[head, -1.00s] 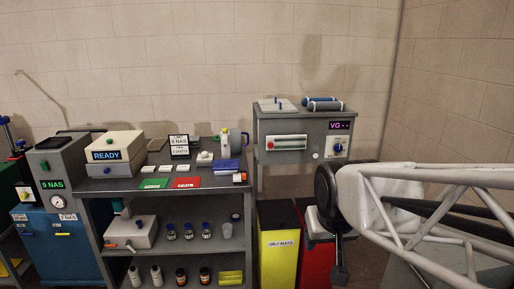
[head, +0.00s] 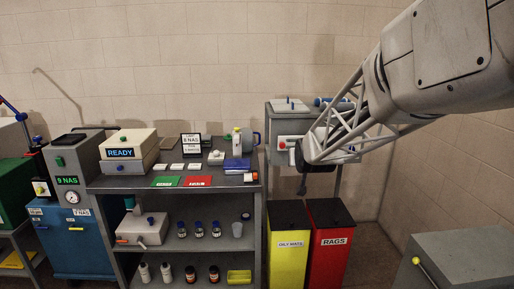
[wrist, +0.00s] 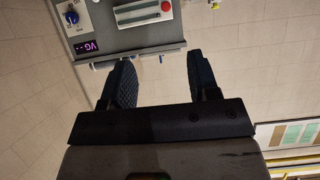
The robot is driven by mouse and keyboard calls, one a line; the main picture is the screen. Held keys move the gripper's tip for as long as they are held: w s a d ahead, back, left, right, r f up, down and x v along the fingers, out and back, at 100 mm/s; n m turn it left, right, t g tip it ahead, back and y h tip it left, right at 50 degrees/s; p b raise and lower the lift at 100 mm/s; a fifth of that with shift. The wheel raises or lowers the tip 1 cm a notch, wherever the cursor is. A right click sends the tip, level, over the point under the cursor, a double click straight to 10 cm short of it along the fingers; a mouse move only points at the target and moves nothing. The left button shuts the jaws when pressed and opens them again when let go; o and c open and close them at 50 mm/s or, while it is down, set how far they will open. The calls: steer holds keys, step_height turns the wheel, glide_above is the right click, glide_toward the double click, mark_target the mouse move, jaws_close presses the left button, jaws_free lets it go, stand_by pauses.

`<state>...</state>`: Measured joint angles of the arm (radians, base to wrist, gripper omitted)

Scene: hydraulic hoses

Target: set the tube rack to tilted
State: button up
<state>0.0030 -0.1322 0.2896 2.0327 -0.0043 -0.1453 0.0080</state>
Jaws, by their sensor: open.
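My gripper (wrist: 160,65) is open and empty in the wrist view, with its two dark fingers apart. In the head view, my gripper (head: 302,176) hangs in front of the grey cabinet (head: 276,165). No object is clearly recognisable as a tube rack. Blue-ended tubes (head: 325,101) lie on the cabinet's top, partly hidden by my arm. The wrist view shows the cabinet upside down, with a pale slotted panel (wrist: 137,15), red button (wrist: 166,6), blue knob (wrist: 72,17) and VG display (wrist: 85,47). The fingers appear apart from it.
A yellow bin (head: 288,250) and a red bin (head: 331,245) stand below. To the left, a grey shelf bench (head: 130,185) holds a READY machine (head: 122,152), cards and bottles. A grey box (head: 465,262) stands at the front right.

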steer(key=w+f+t, duration=0.2)
steer(key=w, duration=0.6)
steer(key=w+f+t, duration=0.2)
steer(key=w+t, duration=0.1)
steer(key=w, duration=0.6)
steer(key=t, duration=0.4)
glide_toward(282, 146)
steer(key=w, duration=0.1)
steer(key=shift+w+d+t, duration=0.1)
steer(key=shift+w+t, duration=0.4)
steer(key=shift+w, duration=0.05)
steer(key=shift+x, duration=3.9)
jaws_close()
